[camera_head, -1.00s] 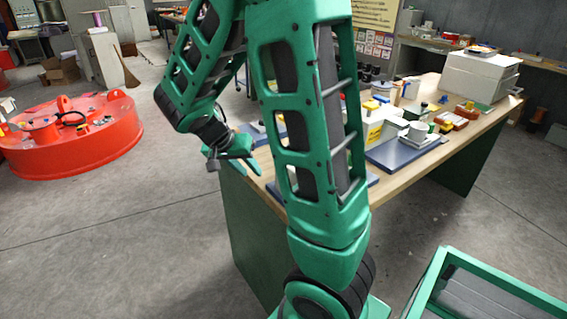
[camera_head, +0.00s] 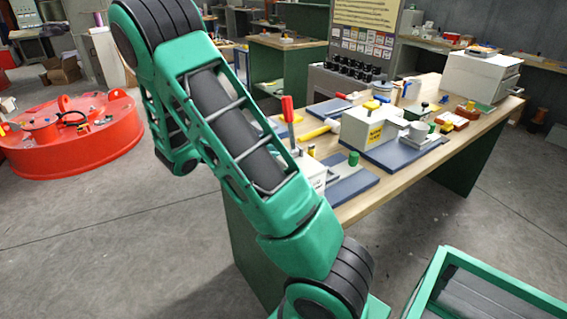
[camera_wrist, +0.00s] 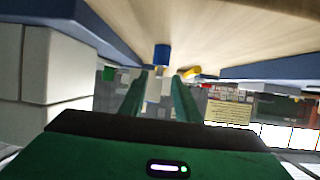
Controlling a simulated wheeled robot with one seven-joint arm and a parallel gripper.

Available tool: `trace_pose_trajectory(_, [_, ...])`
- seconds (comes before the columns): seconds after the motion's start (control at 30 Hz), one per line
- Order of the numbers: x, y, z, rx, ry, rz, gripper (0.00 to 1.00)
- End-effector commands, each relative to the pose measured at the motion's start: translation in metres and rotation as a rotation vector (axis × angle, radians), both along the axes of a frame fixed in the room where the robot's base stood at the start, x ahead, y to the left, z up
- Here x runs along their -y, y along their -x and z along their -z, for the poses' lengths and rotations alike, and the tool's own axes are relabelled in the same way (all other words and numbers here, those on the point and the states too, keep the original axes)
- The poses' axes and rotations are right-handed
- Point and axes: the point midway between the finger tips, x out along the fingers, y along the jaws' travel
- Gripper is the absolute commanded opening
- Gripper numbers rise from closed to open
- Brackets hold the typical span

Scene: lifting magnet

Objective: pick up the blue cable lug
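In the wrist view, a small blue upright piece (camera_wrist: 162,54), which looks like the blue cable lug, stands against the pale wooden tabletop (camera_wrist: 225,32). This view appears upside down, with the tabletop at the top. My gripper (camera_wrist: 161,78) shows two green fingers spread apart with a gap between them. The blue piece lines up with this gap, just beyond the fingertips, and nothing is visibly held. In the head view my arm hides the gripper, and I cannot make out the blue lug there.
The workbench (camera_head: 400,187) carries a white box with a yellow label (camera_head: 362,130), a red-handled lever (camera_head: 287,110), a yellow-handled tool (camera_head: 320,131) and a green cylinder (camera_head: 353,158). In the wrist view a white block (camera_wrist: 60,65) stands close left of the fingers. A red magnet (camera_head: 75,145) lies on the floor.

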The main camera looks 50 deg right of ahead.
Motion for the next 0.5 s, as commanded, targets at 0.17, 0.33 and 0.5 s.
trace_pose_trajectory(0.17, [0.010, 0.004, 0.006, 0.000, -0.002, 0.000, 0.30])
trace_pose_trajectory(0.33, [0.023, 0.009, 0.017, -0.003, -0.002, 0.002, 0.30])
trace_pose_trajectory(0.5, [0.042, 0.016, 0.030, -0.003, -0.002, 0.003, 0.30])
